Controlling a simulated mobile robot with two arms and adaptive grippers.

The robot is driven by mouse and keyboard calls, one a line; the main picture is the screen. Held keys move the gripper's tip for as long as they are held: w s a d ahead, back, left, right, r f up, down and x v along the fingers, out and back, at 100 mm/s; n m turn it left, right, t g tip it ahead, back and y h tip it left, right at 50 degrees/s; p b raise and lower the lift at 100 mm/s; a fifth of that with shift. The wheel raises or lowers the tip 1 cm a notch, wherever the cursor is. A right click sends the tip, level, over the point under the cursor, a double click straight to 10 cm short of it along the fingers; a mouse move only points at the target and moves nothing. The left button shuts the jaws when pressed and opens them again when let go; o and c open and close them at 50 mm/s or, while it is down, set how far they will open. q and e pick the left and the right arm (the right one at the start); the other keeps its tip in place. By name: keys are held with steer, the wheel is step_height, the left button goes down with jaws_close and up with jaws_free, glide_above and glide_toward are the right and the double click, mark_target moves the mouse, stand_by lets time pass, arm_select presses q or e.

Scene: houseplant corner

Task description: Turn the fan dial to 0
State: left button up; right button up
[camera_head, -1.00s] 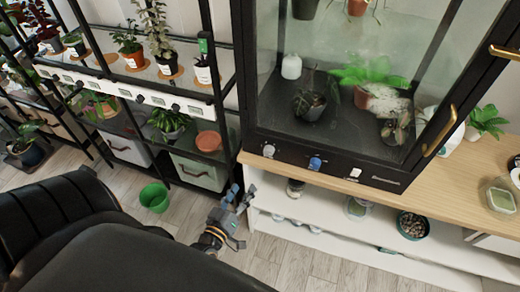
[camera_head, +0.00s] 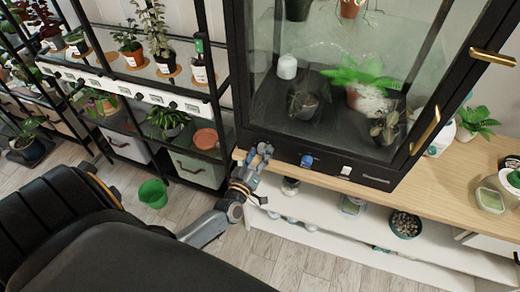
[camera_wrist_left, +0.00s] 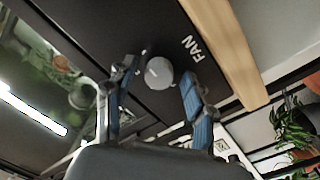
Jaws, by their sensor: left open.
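The fan dial (camera_wrist_left: 160,73) is a round grey knob on the black front panel of the glass plant cabinet (camera_head: 376,178). The word FAN is printed beside it in the wrist view. A small light mark shows on its face, but I cannot read its setting. My left gripper (camera_head: 258,152) is at the cabinet's lower left corner, in front of the dial, and hides it in the head view. In the wrist view its blue-padded fingers are open, one on each side of the dial, with gaps visible. My right gripper is not in view.
A blue knob (camera_head: 307,161) and a white switch (camera_head: 345,171) sit to the right on the same panel. The wooden tabletop (camera_head: 450,195) edge runs just below the panel. A black plant rack stands left. A green bucket (camera_head: 153,193) is on the floor.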

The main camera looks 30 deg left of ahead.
arm_select(q)
steer(key=shift+w, duration=0.15)
steer(key=shift+c, duration=0.4)
jaws_close()
